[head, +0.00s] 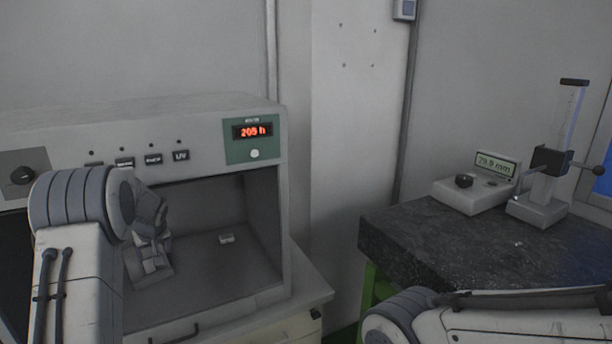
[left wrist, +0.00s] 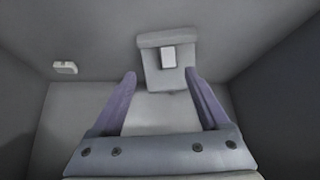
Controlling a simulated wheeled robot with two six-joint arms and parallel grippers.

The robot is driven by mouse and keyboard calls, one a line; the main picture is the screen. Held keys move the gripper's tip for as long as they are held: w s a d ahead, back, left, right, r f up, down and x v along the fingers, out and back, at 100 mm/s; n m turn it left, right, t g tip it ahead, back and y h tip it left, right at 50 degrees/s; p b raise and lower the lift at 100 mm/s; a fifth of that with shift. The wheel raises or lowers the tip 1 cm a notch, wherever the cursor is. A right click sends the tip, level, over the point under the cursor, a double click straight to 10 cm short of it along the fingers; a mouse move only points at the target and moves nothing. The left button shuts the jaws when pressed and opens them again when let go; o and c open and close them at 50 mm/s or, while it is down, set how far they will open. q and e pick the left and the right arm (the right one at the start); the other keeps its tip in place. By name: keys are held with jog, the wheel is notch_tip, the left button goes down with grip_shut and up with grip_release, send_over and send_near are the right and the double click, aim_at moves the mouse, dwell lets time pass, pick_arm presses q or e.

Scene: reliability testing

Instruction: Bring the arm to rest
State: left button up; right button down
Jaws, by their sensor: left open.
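My left arm reaches into the open chamber of a grey test cabinet (head: 215,125) in the head view. My left gripper (left wrist: 160,76) is open in the left wrist view, its two fingers apart with nothing held between them. Just beyond the fingertips is a grey block-like fixture (left wrist: 150,42) with a small white piece (left wrist: 168,57) on it. In the head view the arm's wrist partly hides this fixture. My right arm shows at the lower right of the head view, but its gripper is out of frame.
A small white piece (head: 226,238) lies apart on the chamber floor. The chamber walls enclose the left gripper. At right, a dark stone table (head: 430,240) holds a gauge with a display (head: 470,190) and a measuring stand (head: 545,195).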

pick_arm(q)
jog(key=s+d+m+h, duration=0.15)
jog(key=s+d, duration=0.25)
jog(key=d, duration=0.4)
jog(key=s+d+m+h, duration=0.15)
jog(key=s+d, duration=0.25)
jog(key=d, duration=0.4)
jog(key=s+d+f+m+g+h, duration=0.1)
jog(key=s+d+m, duration=0.2)
jog(key=s+d, duration=0.55)
jog(key=s+d+f+m+g+h, duration=0.1)
jog(key=s+d+m, duration=0.2)
jog(key=s+d, duration=0.55)
jog(key=s+d+r+m+g, duration=0.1)
jog(key=s+d+r+m, duration=0.2)
jog(key=s, duration=0.4)
jog(key=s+d+r+m+g, duration=0.1)
jog(key=s+d+r+m, duration=0.2)
jog(key=s+d, duration=0.3)
jog(key=shift+s+d+m+g+h, duration=0.25)
jog(key=shift+s+m+g+h, duration=0.2)
jog(key=shift+s, duration=0.8)
